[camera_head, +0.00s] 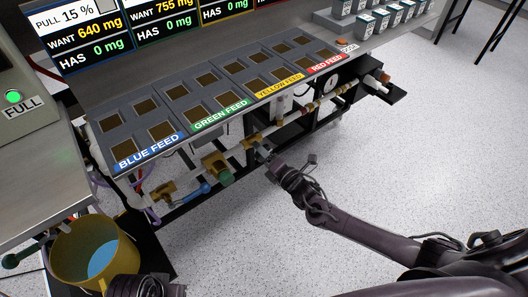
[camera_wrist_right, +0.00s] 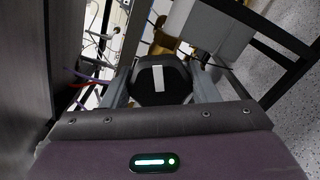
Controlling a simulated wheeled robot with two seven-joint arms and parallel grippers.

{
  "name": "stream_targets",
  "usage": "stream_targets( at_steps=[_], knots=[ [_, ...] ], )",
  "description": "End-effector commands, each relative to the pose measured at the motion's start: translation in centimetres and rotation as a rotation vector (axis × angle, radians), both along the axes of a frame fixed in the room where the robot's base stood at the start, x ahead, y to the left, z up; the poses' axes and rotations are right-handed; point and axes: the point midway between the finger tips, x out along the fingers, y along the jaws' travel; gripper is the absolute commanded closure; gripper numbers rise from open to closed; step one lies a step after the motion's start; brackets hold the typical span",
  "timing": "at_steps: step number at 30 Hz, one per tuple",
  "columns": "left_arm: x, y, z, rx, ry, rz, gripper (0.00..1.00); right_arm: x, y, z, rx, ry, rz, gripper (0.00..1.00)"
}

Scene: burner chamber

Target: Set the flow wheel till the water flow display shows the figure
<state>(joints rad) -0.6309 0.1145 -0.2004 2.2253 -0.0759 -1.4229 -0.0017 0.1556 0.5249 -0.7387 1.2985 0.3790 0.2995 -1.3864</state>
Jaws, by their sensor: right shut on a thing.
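The flow wheel appears to be the black knob with a white mark (camera_wrist_right: 160,80) in the right wrist view. It sits between the two fingers of my right gripper (camera_wrist_right: 158,92), which is shut on it. In the head view my right gripper (camera_head: 266,157) reaches in under the front edge of the feed panel, and the knob is hidden there. My left gripper (camera_head: 145,286) shows only in part at the bottom left, beside a yellow pot (camera_head: 68,262) with blue liquid; its fingers are not clear. I see no display labelled water flow.
A grey panel (camera_head: 153,107) carries blue, green, yellow and red feed slots. Screens above (camera_head: 97,33) read WANT and HAS amounts, one with PULL 15 %. Pipes and valves (camera_head: 217,166) run below the panel. A box with a green FULL light (camera_head: 13,97) is left.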

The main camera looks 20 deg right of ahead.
Motion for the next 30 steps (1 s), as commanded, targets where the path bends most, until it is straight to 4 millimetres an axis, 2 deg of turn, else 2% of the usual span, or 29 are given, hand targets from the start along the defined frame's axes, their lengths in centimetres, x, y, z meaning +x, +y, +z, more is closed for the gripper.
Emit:
stream_targets(
  at_steps=[11, 12, 16, 25, 30],
  knots=[
    [0.0, 0.1, 0.0, 0.002, 0.0, -0.001, 0.64, -0.1, 0.1, -0.1, -0.002, 0.003, 0.002, 0.69],
    [0.0, 0.1, 0.0, 0.001, 0.001, -0.001, 0.64, -0.1, 0.1, -0.1, -0.002, 0.003, 0.002, 0.41],
    [0.0, 0.0, 0.0, 0.002, 0.001, -0.002, 0.64, -0.1, 0.1, -0.1, -0.002, 0.002, 0.002, 0.24],
    [-0.1, 0.0, 0.0, 0.001, 0.002, -0.002, 0.64, -0.2, 0.0, 0.0, -0.001, 0.001, 0.0, 0.24],
    [-0.4, 0.2, 0.4, 0.007, 0.021, 0.002, 0.64, -2.1, -0.7, 0.0, -0.003, 0.004, 0.001, 0.24]
  ],
)
